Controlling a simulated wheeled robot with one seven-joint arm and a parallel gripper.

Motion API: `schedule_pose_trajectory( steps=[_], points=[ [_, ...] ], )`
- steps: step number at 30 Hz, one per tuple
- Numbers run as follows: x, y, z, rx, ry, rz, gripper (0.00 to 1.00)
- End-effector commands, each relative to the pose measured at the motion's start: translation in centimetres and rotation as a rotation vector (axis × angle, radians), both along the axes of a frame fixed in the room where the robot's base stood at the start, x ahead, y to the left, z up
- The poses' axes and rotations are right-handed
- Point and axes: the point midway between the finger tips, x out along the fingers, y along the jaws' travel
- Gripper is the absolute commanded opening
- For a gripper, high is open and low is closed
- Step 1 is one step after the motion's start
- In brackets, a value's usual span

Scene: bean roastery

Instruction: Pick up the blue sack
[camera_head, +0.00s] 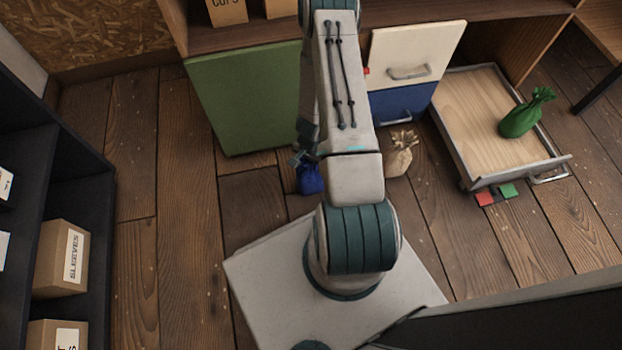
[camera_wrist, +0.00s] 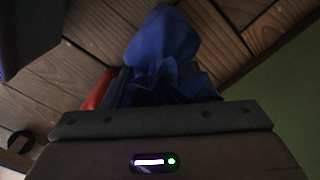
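The blue sack (camera_head: 310,179) is on the wooden floor in front of the green panel, partly hidden behind my arm in the head view. In the wrist view the blue sack (camera_wrist: 165,45) fills the upper middle, its gathered cloth right at my gripper. My gripper (camera_head: 301,157) is at the top of the sack in the head view, mostly hidden by my arm. The fingertips cannot be made out, so whether they are closed on the cloth does not show.
A tan sack (camera_head: 399,157) stands on the floor to the right of my arm. A green sack (camera_head: 521,119) lies in the open drawer (camera_head: 467,95) at the right. A dark shelf with boxes (camera_head: 62,258) is at the left. The floor between shelf and green panel (camera_head: 243,98) is clear.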

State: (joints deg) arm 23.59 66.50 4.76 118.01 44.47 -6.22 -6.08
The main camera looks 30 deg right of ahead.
Motion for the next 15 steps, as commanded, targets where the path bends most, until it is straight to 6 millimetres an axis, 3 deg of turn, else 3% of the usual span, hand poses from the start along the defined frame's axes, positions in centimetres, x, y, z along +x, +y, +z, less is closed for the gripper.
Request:
schedule_pose_trajectory(
  steps=[1,5,15],
  points=[
    [0.0,0.0,0.02,0.0,0.0,0.0,0.38],
    [0.0,0.0,0.03,0.0,0.0,0.0,0.01],
    [0.01,0.02,0.04,0.0,0.0,0.0,0.0]
  ],
)
